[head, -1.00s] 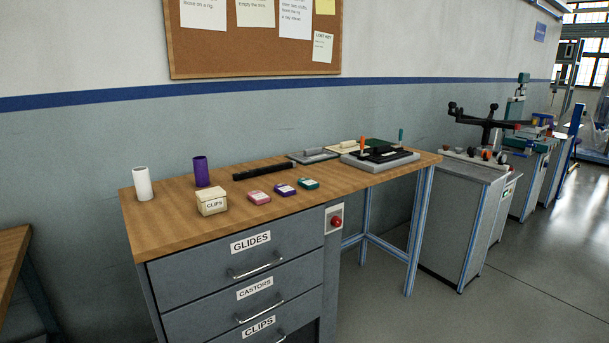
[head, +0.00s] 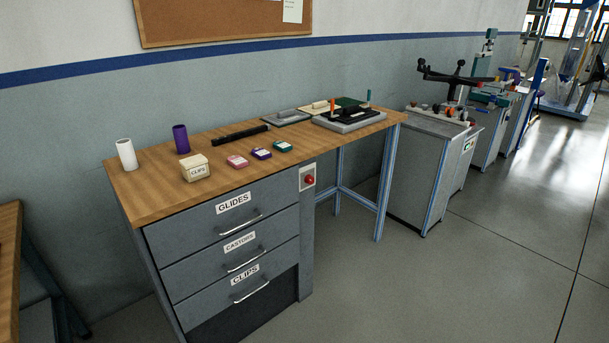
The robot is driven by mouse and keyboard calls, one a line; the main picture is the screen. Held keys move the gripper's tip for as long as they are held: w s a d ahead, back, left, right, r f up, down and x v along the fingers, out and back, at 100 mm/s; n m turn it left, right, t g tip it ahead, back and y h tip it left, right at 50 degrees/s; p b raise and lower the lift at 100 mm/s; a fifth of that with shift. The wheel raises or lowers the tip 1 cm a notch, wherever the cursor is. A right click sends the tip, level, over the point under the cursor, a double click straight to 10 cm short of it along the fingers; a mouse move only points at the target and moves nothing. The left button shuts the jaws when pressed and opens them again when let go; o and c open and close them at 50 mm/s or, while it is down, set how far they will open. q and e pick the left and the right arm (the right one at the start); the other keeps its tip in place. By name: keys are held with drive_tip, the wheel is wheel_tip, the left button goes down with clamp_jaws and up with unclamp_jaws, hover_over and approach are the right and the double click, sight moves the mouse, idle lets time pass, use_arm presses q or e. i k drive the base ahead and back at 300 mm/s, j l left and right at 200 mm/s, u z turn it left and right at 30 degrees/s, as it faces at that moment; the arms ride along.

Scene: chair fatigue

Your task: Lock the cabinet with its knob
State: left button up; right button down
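The grey drawer cabinet (head: 180,240) stands under the left part of the wooden workbench. Its three drawers, labelled GLIDES (head: 234,203), CASTORS (head: 240,242) and CLIPS (head: 245,275), each have a bar handle and look closed. The red knob (head: 309,180) sits on a pale plate at the upper right of the cabinet front. Its turned position is too small to tell. Neither of my grippers is in view.
The workbench top (head: 150,195) holds a white cylinder (head: 126,154), a purple cylinder (head: 181,139), a CLIPS box (head: 195,168), several small boxes and a grey tray (head: 350,122). A grey machine cabinet (head: 415,175) stands to the right. The floor (head: 430,290) in front is clear.

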sight(310, 179)
drive_tip(key=i+l, duration=0.2)
drive_tip(key=i, duration=0.3)
drive_tip(key=i+l, duration=0.25)
drive_tip(key=i, duration=0.25)
drive_tip(key=i+l, duration=0.2)
drive_tip(key=i, duration=0.3)
